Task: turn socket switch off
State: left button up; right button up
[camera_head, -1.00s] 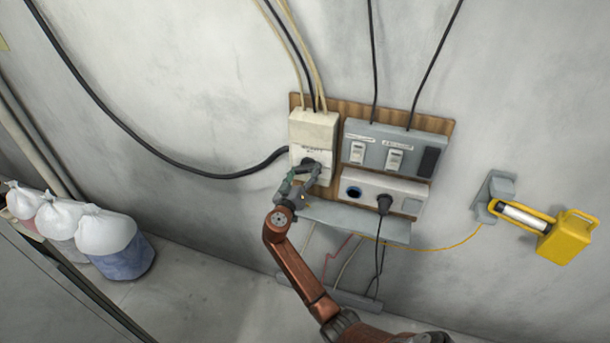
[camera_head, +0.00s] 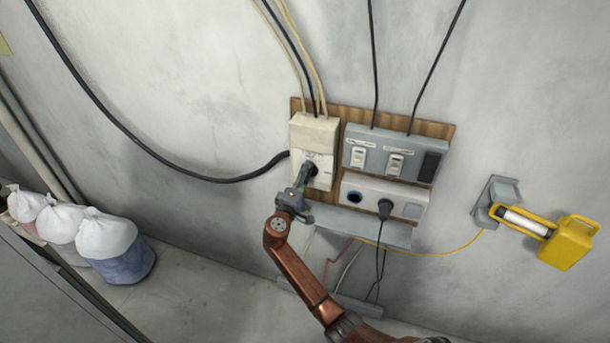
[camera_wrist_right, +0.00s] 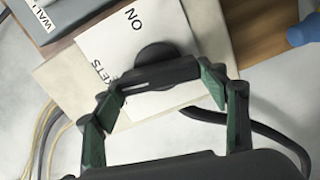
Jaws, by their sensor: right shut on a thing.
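The socket switch is a beige box (camera_head: 326,130) on the wooden board, with a dark round knob and handle (camera_head: 309,171). In the right wrist view the white label (camera_wrist_right: 122,50) reads "ON" and part of "SOCKETS", beside the dark switch handle (camera_wrist_right: 158,76). My right gripper (camera_head: 301,186) is at the lower front of the box. In the wrist view its green-sided fingers (camera_wrist_right: 158,82) are on the two ends of the handle, shut on it. The fingertip contact is partly hidden in the head view. My left gripper is not in view.
A grey panel (camera_head: 379,156) with two white switches sits right of the box. Below it is a socket strip (camera_head: 358,186) with a black plug (camera_head: 385,207). A yellow lamp (camera_head: 568,241) hangs on the right wall. White sacks (camera_head: 104,233) stand at left.

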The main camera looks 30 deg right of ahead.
jog(key=shift+n+p, duration=0.35)
jog(key=shift+n, duration=0.65)
jog(key=shift+f, duration=0.1)
jog(key=o, duration=1.2)
jog(key=shift+c, duration=0.2)
jog(key=v, duration=1.2)
